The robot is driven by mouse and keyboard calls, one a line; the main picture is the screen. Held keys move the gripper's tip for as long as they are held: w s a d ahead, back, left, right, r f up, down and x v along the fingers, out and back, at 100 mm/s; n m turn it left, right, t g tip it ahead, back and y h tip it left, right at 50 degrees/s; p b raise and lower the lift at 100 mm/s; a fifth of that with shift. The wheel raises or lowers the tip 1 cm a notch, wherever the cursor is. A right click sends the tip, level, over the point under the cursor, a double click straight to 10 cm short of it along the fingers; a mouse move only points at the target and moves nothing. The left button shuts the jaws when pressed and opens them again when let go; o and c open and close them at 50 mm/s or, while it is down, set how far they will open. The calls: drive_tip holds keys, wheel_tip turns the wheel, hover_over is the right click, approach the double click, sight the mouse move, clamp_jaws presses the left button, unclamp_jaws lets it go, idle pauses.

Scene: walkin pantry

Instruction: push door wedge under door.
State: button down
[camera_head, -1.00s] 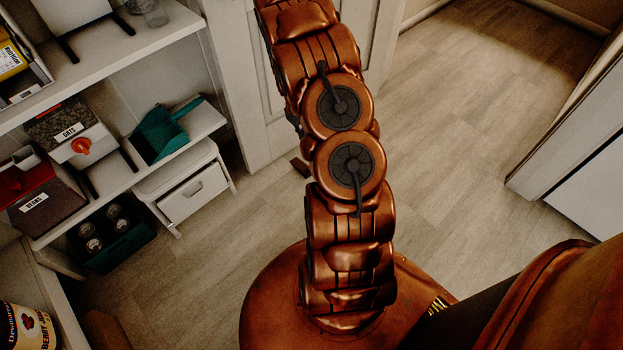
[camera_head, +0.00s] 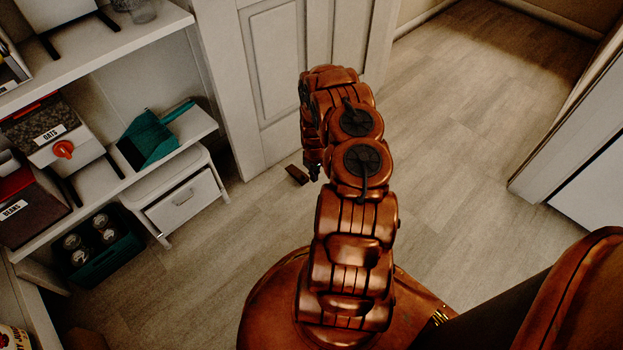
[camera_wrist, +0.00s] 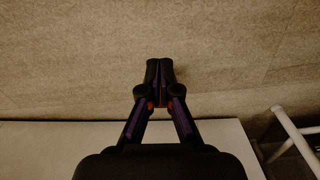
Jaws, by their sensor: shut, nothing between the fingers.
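The door wedge (camera_head: 297,174) is a small dark brown block on the floor, close in front of the bottom of the white panelled door (camera_head: 262,100). I cannot tell whether any of it is under the door. My gripper (camera_head: 314,173) is low, just right of the wedge in the head view, partly hidden by my arm; contact is unclear. In the wrist view my gripper (camera_wrist: 160,70) is shut and empty, pointing over the floor. The wedge does not show there. A pale panel (camera_wrist: 40,145), probably the door, lies along the bottom of that view.
A white stool (camera_head: 190,197) stands left of the door, and its legs show in the wrist view (camera_wrist: 292,130). Shelves (camera_head: 95,62) with boxes and a teal dustpan fill the left. A teal crate (camera_head: 107,262) holds jars. Floor (camera_head: 455,150) on the right is clear.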

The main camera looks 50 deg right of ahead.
sight(309, 188)
wheel_tip(309, 188, down, 9)
drive_tip(key=b, duration=0.4)
drive_tip(key=shift+f, duration=0.2)
drive_tip(key=w, duration=0.1)
drive_tip(key=w+b, duration=0.1)
drive_tip(key=w, duration=0.1)
drive_tip(key=shift+d+r+b, duration=0.15)
drive_tip(key=shift+r+b, duration=0.1)
drive_tip(key=shift+b, duration=0.1)
drive_tip(key=shift+w+r, duration=0.1)
drive_tip(key=shift+w, duration=0.35)
drive_tip(key=shift+w, duration=0.15)
